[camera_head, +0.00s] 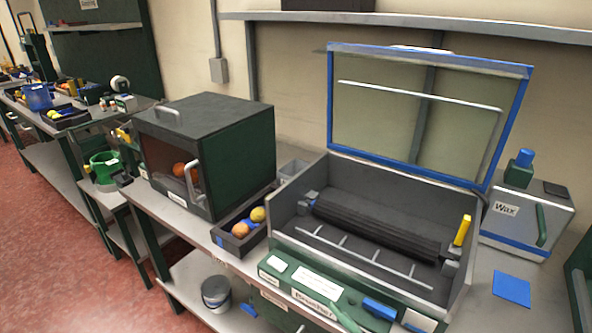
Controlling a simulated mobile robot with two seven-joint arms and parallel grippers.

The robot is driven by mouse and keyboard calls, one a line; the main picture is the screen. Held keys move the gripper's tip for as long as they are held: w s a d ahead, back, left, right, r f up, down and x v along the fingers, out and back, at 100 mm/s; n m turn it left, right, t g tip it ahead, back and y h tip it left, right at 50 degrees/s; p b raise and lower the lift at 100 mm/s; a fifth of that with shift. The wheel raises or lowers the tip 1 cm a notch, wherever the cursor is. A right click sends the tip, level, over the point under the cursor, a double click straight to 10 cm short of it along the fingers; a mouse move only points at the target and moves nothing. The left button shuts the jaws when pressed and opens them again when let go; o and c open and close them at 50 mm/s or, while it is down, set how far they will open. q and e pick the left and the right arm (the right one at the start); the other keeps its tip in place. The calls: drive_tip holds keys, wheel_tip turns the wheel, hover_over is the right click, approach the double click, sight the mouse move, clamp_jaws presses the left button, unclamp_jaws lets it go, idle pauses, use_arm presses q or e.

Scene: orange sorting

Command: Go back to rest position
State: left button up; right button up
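Neither of my grippers shows in the head view. Oranges (180,169) sit inside a dark green and black box (237,150) with a glass front and metal handle. A small black tray (221,239) in front of that box's right side holds an orange fruit (240,230) and a yellow one (258,214). A large grey machine (285,207) stands on the bench with its blue-framed clear lid (428,62) raised. A black roller (375,230) lies across its inside, and no fruit is visible there.
A grey box labelled "Wax" (520,216) and a blue pad (511,290) are at the right. A bucket (215,292) stands on the lower shelf. Another bench with a blue basket (38,96) is at far left. The red floor (60,250) at left is clear.

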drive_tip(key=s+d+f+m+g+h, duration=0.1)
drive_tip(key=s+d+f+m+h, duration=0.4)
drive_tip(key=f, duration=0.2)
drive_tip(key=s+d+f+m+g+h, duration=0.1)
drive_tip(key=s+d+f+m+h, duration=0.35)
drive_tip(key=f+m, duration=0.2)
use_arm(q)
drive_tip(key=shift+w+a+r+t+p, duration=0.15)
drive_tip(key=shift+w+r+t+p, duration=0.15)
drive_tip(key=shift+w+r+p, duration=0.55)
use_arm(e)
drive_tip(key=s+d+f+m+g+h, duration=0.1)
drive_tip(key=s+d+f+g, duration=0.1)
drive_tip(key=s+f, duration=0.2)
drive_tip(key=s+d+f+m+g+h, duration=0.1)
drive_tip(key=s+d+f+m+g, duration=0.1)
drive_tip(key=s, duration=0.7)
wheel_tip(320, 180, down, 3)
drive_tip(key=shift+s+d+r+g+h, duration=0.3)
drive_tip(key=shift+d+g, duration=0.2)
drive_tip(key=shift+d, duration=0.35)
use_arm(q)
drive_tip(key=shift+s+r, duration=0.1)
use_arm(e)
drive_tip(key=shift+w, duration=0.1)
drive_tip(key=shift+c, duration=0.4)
